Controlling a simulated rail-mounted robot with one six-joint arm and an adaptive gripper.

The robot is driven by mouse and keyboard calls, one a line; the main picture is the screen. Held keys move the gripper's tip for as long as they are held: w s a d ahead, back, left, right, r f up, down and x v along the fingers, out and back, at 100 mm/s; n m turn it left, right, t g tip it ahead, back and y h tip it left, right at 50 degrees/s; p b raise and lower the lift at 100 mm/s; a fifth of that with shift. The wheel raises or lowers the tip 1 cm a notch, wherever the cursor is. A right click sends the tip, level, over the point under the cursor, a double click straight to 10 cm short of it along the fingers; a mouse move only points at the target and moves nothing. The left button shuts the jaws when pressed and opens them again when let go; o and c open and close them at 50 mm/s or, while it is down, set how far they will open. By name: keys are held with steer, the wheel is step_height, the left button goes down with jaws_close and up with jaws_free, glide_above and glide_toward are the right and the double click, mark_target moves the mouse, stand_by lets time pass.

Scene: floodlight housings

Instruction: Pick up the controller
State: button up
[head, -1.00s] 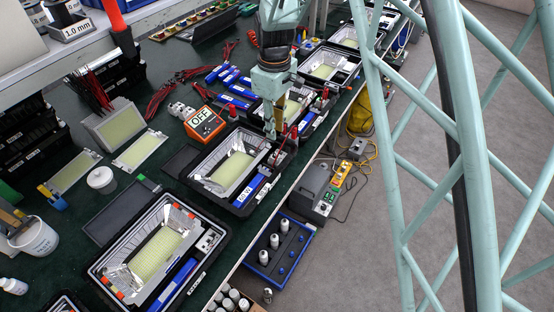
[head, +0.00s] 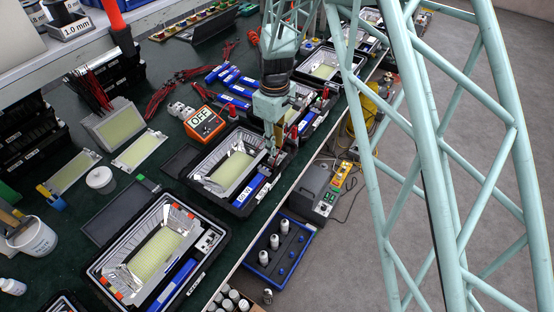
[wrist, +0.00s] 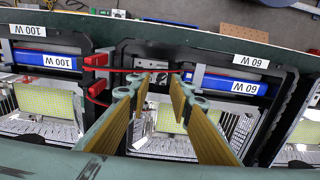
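No part carries a readable controller label, so I cannot tell for sure which one it is. A small grey block with screw-like marks (wrist: 155,81) sits in the housing with the 60 W label (wrist: 228,58), between my fingertips in the wrist view. My gripper (wrist: 160,86) is open, with tan finger pads either side of this block and no visible contact. In the head view my gripper (head: 271,148) points down at the right edge of a housing (head: 230,168). A blue 60 W unit (wrist: 222,84) lies right of my fingers. A yellow button box (head: 342,174) stands below the bench.
Red clips (wrist: 96,60) with a red wire are close left of my fingers; the wire runs behind the fingertips. A blue 100 W unit (wrist: 45,60) lies further left. An orange meter (head: 203,124) reads OFF. Other housings line the bench edge.

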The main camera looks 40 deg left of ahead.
mark_target(278, 157)
steer(key=shift+s+f, duration=0.1)
steer(key=shift+f, duration=2.5)
steer(key=c, duration=0.6)
